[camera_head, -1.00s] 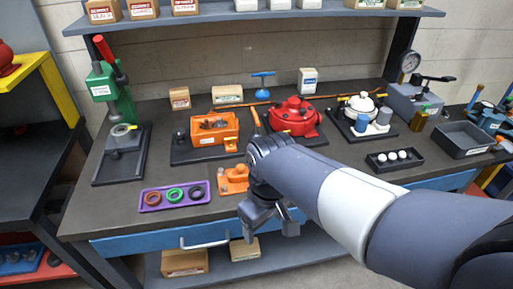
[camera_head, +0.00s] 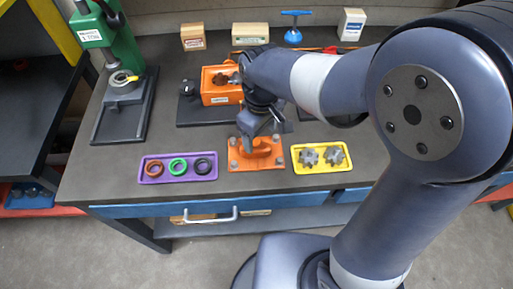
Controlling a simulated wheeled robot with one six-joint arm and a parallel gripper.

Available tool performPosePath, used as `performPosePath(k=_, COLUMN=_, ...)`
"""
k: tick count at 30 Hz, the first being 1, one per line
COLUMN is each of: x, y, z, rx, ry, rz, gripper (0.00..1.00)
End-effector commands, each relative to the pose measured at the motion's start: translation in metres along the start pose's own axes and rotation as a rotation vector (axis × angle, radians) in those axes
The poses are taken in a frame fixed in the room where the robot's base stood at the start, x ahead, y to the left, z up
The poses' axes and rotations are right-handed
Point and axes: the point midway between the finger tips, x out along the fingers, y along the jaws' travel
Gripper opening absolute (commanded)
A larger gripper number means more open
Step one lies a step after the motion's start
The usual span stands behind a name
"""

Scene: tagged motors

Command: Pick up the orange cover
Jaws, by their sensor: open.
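The orange cover (camera_head: 258,158) lies flat on the workbench near its front edge, between a purple tray and a yellow tray. It is a plate with a raised curved part and grey bolts or holes at its corners. My gripper (camera_head: 262,135) is open, pointing down right over the back of the cover. The fingers hide part of it, and I cannot tell whether they touch it. An orange open housing (camera_head: 214,97) stands on a dark base behind, partly hidden by my arm.
The purple tray (camera_head: 146,177) holds brown, green and black rings. The yellow tray (camera_head: 322,169) holds two grey gears. A green press (camera_head: 118,45) stands at the left. Boxes (camera_head: 250,34) and a blue T-handled tool (camera_head: 293,33) stand behind. My arm hides much of the right.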

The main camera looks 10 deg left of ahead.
Motion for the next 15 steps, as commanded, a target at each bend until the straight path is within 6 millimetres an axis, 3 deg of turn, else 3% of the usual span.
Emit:
performPosePath(k=5, x=0.011, y=-0.002, z=-0.002, rx=0.0, ry=-0.002, rz=-0.001, gripper=0.72)
performPosePath(k=15, x=0.051, y=-0.005, z=-0.011, rx=0.001, ry=-0.002, rz=-0.001, gripper=0.72)
